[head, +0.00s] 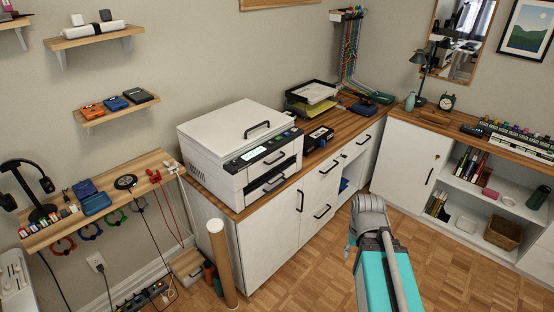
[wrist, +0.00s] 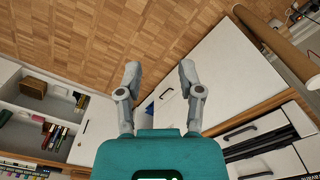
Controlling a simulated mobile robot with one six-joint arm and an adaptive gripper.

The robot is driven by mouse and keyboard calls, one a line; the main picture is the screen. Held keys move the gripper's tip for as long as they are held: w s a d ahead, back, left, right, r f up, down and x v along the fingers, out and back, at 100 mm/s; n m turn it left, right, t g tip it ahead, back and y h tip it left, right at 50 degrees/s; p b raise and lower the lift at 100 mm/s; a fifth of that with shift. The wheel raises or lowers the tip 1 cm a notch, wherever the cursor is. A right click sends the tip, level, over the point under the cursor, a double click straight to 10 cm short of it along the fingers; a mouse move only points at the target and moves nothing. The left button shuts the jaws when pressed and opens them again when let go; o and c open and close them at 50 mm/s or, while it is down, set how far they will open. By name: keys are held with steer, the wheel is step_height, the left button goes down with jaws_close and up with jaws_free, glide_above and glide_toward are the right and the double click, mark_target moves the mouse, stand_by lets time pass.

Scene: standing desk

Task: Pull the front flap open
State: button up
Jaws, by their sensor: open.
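The white printer (head: 240,150) stands on the wooden counter. Its front has two panels, one above the other, each with a dark bar handle; the upper handle (head: 275,158) and the lower handle (head: 273,180) both show, and both panels look closed. In the wrist view part of the printer front (wrist: 275,160) shows at the lower right, with dark handles. My gripper (wrist: 159,78) is open and empty, its fingers apart over the floor and cabinet front. In the head view my teal arm hides most of the gripper, which is right of and below the printer, apart from it.
White cabinet doors and drawers with dark handles (head: 322,211) sit under the counter (head: 330,135). A brown cardboard tube (head: 222,262) stands at the cabinet's left. Open shelves (head: 485,200) are at the right. The parquet floor (head: 455,265) in front is clear.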

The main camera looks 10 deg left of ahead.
steer(key=m+t+y+b, duration=0.7)
steer(key=t+y+b, duration=0.25)
steer(key=y, duration=0.25)
glide_toward(278, 159)
steer(key=f+v, duration=0.1)
steer(key=v, duration=0.3)
steer(key=shift+w+a+r+m, duration=0.1)
steer(key=shift+w+r+m, duration=0.05)
steer(key=shift+w+m, duration=0.2)
steer(key=shift+w+a+b, duration=0.1)
steer(key=shift+b, duration=0.2)
steer(key=b+x, duration=0.2)
steer(key=x, duration=1.1)
steer(key=shift+w+a+r+b, duration=0.1)
steer(key=shift+a+b, duration=0.2)
steer(key=shift+b, duration=0.1)
steer(key=shift+c, duration=0.2)
jaws_close()
